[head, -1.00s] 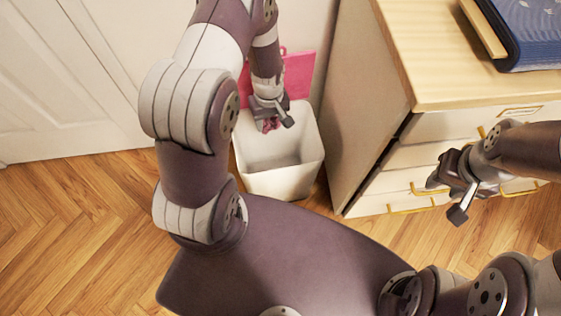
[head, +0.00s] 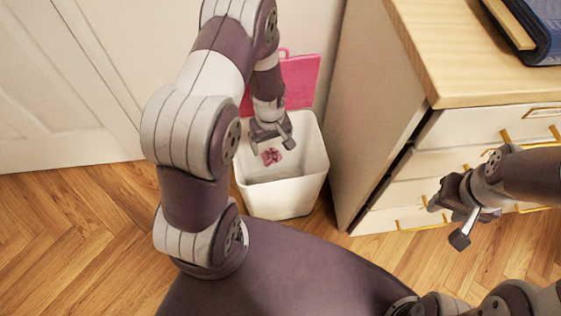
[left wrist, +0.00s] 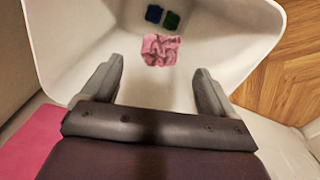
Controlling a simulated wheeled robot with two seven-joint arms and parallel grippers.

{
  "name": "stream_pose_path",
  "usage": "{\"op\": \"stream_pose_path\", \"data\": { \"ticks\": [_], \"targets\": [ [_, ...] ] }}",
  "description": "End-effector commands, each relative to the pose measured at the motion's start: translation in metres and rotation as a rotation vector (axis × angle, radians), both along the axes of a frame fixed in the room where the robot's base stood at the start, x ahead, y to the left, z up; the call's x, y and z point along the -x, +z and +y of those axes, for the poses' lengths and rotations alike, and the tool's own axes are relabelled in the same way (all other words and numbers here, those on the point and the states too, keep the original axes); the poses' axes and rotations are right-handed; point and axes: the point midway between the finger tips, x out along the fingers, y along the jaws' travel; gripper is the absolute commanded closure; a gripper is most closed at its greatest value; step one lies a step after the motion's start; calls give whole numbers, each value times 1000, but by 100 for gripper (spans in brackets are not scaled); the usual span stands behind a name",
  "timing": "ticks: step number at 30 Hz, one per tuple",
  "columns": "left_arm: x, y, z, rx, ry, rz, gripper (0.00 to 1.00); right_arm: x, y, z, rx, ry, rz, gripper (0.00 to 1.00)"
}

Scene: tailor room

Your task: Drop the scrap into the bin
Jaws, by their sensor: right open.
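The scrap (head: 271,156) is a small crumpled pink piece. In the head view it shows just below my left gripper (head: 271,140), inside the outline of the white bin (head: 319,165). In the left wrist view the scrap (left wrist: 160,50) lies beyond and between the spread fingers of my left gripper (left wrist: 159,66), touching neither. The bin (left wrist: 265,22) is open below the fingers. I cannot tell whether the scrap is in the air or on the bin's bottom. My right gripper (head: 452,220) is open and empty, in front of the drawers.
A blue piece (left wrist: 154,14) and a green piece (left wrist: 171,20) lie in the bin. A pink panel (head: 301,82) stands behind it. A wooden-topped drawer cabinet (head: 450,75) stands right of the bin, with a blue book-like item (head: 535,30) on top. Wooden floor (head: 80,220) is clear at left.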

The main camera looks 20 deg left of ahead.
Motion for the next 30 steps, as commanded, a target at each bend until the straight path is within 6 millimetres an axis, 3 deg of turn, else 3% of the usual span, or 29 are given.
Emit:
{"op": "stream_pose_path", "data": {
  "ticks": [8,11,21,25,30],
  "targets": [
    [0,3,0,0,0,0,13,0,2,0,0,0,0,57],
    [-1,20,0,0,0,-3,13,0,12,0,0,0,0,57],
    [0,108,0,0,0,-1,13,0,53,0,0,0,0,57],
    [0,124,0,0,0,0,13,0,58,0,0,0,0,57],
    [0,127,0,0,0,0,13,0,58,0,0,0,0,57]
  ]
}}
